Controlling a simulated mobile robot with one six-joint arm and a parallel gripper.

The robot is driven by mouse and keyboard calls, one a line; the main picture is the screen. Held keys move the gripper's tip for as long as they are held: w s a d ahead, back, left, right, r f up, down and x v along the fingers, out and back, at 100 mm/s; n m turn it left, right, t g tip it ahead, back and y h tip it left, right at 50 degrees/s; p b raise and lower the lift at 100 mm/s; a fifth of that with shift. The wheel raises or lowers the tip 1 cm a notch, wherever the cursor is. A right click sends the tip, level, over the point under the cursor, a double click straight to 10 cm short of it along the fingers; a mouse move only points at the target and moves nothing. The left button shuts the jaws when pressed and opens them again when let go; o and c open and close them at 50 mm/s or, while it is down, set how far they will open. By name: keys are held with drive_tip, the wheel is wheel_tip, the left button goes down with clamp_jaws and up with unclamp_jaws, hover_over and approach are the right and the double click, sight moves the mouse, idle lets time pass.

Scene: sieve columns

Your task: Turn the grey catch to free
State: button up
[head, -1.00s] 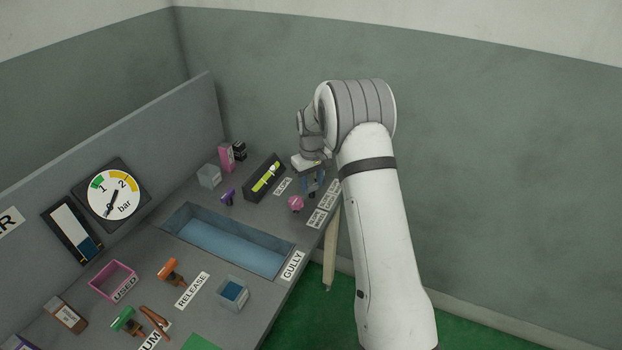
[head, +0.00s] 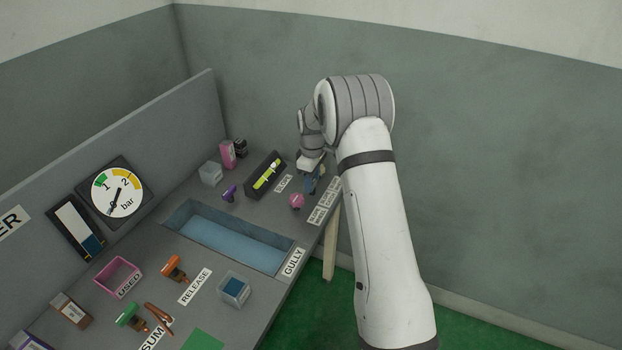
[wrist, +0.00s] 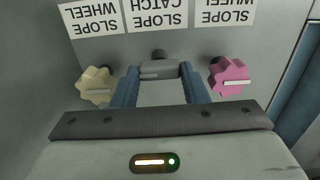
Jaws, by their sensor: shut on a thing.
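The grey catch (wrist: 158,70) shows in the wrist view between the two blue fingers of my gripper (wrist: 160,80), which is shut on it. The label (wrist: 155,12) behind it reads "SLOPE CATCH", upside down in this view. In the head view my gripper (head: 316,180) is at the far right end of the bench, and the catch is hidden there by the gripper and arm. No mark for the free position is readable.
A cream wheel (wrist: 96,88) and a pink wheel (wrist: 229,76) stand close on either side of my fingers. In the head view a black tray (head: 265,175) with a yellow-green item and a blue-floored gully (head: 225,240) lie to the left.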

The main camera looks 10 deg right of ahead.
drive_tip(key=shift+w+r, duration=0.15)
drive_tip(key=o, duration=1)
wheel_tip(320, 180, up, 8)
drive_tip(key=shift+f+p, duration=0.2)
drive_tip(key=shift+p, duration=0.2)
